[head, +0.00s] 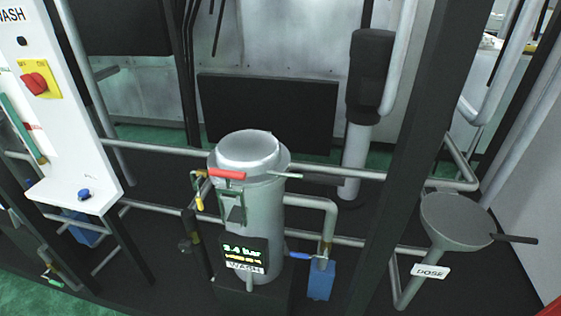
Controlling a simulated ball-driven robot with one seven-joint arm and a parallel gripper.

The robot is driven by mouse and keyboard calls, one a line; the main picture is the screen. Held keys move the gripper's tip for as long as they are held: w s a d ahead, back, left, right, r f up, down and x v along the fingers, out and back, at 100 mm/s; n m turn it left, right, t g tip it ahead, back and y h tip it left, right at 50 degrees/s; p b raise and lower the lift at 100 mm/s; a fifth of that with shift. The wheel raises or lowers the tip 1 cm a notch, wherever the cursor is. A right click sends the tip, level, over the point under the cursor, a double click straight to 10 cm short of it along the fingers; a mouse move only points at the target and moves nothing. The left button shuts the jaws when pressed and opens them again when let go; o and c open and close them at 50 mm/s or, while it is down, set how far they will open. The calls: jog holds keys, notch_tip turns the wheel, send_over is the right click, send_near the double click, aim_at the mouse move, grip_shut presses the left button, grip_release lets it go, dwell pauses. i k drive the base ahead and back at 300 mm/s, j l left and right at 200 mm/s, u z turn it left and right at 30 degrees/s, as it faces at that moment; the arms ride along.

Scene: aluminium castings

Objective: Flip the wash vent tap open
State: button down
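The wash vessel (262,205) is a grey upright cylinder with a domed lid (248,150) near the middle of the head view. Its front has a lit display (244,252) reading about 3.4 bar, with a WASH label (245,268) below. A small brass tap with a yellow lever (200,198) hangs at its upper left; the lever points down. A red lever (227,174) lies level across the front below the lid. A blue lever (299,256) sits low on the right. No label shows which one is the vent tap. My gripper is not in view.
A white panel (75,125) with a red knob (35,83) and blue button (84,194) stands at left. A dark post (415,150) and a DOSE funnel (455,222) are at right. Grey pipes run behind and beside the vessel. A blue box (320,281) sits under the blue-levered tap.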

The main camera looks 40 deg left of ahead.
aim_at(198, 196)
jog(key=u, duration=1.6)
jog(key=i+l, duration=0.3)
jog(key=i, duration=0.15)
